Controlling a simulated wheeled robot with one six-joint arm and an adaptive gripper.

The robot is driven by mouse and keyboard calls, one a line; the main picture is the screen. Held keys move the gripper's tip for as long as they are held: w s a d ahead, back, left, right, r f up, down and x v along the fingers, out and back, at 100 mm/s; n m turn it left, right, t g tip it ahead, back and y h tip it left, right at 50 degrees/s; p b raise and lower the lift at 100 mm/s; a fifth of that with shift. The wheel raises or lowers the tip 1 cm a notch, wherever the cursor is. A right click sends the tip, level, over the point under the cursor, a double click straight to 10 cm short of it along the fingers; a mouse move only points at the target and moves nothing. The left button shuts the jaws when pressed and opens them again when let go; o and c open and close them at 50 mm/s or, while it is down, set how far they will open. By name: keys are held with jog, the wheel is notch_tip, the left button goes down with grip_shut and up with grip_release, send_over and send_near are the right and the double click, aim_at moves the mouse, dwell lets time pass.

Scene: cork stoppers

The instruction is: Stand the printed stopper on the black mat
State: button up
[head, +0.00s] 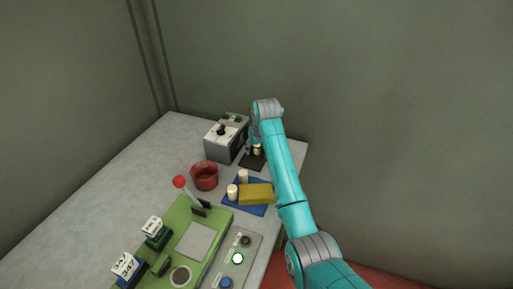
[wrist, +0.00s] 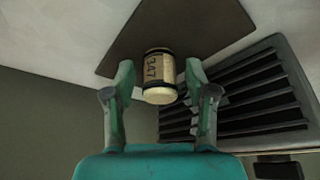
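The printed stopper (wrist: 159,72) is pale cork with dark bands and the marking "347". It is between the two fingers of my gripper (wrist: 160,78) in the wrist view, with a narrow gap on each side. The fingers are open and do not appear to touch it. The black mat (wrist: 120,58) is behind the stopper in that view. In the head view the stopper (head: 257,149) appears upright on the black mat (head: 247,163), partly hidden by my gripper (head: 256,146). The exact contact at its base is hard to see.
A grey box with a dark grille (wrist: 250,95) stands close beside the mat, and shows in the head view (head: 222,142). A red cup (head: 204,176), a blue mat (head: 240,208) with pale stoppers and a yellow block (head: 257,194), and a green panel (head: 180,220) are nearer.

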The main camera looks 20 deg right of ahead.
jog(key=shift+r, duration=0.1)
jog(key=v, duration=1.2)
jog(key=shift+r, duration=0.1)
